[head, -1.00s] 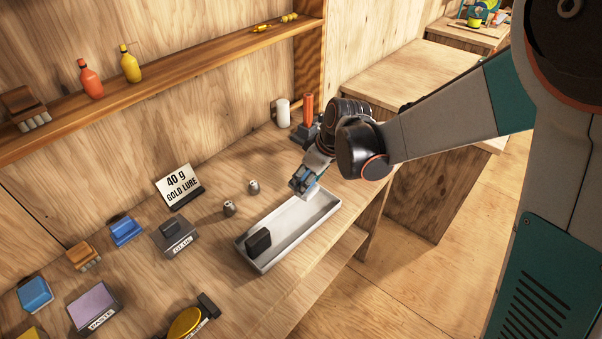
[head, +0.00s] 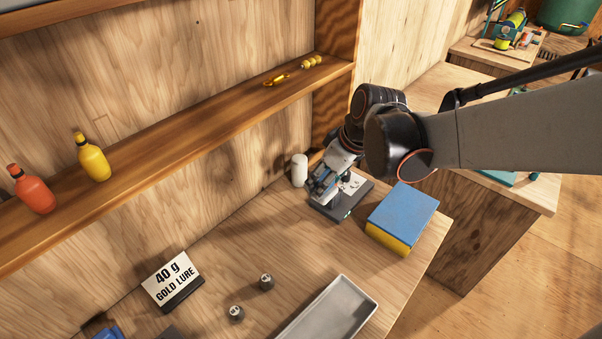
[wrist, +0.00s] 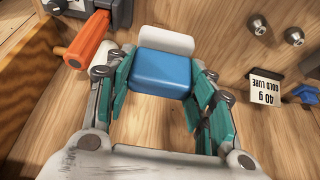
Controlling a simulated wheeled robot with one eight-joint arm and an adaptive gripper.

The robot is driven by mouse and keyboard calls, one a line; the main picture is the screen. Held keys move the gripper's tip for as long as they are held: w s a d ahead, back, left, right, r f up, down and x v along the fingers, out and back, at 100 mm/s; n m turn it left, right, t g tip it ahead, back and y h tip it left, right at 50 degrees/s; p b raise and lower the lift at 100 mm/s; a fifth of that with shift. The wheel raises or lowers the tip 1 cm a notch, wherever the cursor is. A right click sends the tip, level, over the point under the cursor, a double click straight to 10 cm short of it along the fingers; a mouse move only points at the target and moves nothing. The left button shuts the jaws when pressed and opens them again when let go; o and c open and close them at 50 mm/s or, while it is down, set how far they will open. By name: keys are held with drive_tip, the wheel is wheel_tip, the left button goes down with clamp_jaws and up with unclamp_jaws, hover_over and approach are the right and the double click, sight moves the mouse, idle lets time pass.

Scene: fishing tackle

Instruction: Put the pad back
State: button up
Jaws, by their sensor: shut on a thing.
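My gripper (head: 326,182) is at the back of the bench, near the white cylinder, and partly hidden by my wrist in the head view. In the wrist view my gripper (wrist: 160,88) is shut on a blue pad (wrist: 161,75), a rounded block between the two teal fingers. A pale flat piece (wrist: 166,42) shows just beyond the pad; I cannot tell whether it is part of it. The pad is hard to make out in the head view. A dark-based device (head: 345,205) stands under and beside the gripper in the head view.
An orange handle (wrist: 90,38) is left of the gripper. A white cylinder (head: 299,170) stands by the wall. A blue-and-yellow block (head: 402,217) lies to the right. A grey tray (head: 335,312), two small weights (head: 266,282) and a "40 g gold lure" sign (head: 172,280) are in front.

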wheel_tip(320, 180, down, 18)
drive_tip(key=b, duration=0.6)
drive_tip(key=shift+f, duration=0.1)
drive_tip(key=shift+f, duration=0.1)
drive_tip(key=o, duration=1.2)
drive_tip(key=shift+d+r, duration=0.1)
drive_tip(key=shift+r, duration=0.4)
drive_tip(key=s+d+r+m+t+h+p, duration=0.1)
drive_tip(key=s+d+r+m, duration=0.3)
drive_tip(key=s+r, duration=0.4)
drive_tip(key=s+d+r+m+t+h+p, duration=0.2)
drive_tip(key=s+d+r+m, duration=0.3)
drive_tip(key=r, duration=0.9)
drive_tip(key=s+d+t+p, duration=0.1)
drive_tip(key=s, duration=0.2)
drive_tip(key=shift+s+d+r, duration=0.15)
drive_tip(key=shift+d+r, duration=0.05)
drive_tip(key=shift+d, duration=0.05)
